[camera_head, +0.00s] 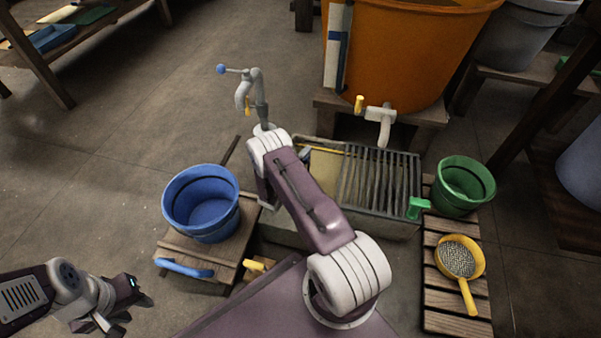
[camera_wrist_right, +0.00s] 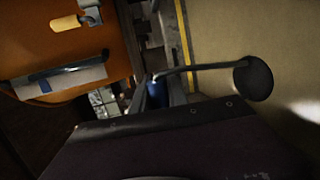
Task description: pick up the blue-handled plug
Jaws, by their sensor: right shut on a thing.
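The blue-handled plug (camera_wrist_right: 258,78) shows in the right wrist view as a dark round disc on a thin grey rod. The rod runs left to a blue handle, partly hidden between the fingers. My right gripper (camera_wrist_right: 160,88) is shut on that handle. In the head view my right arm reaches over the grey trough and hides most of this gripper and the plug. My left gripper (camera_head: 128,302) is at the lower left, apart from everything; its jaw opening is unclear.
An orange tub (camera_head: 405,50) with a yellow-handled tap stands behind the slatted trough (camera_head: 385,222). A blue bucket (camera_head: 190,215) is on a low wooden stand at left. A green bucket (camera_head: 462,190) and a yellow sieve (camera_head: 460,258) are on slats at right. Open floor lies further left.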

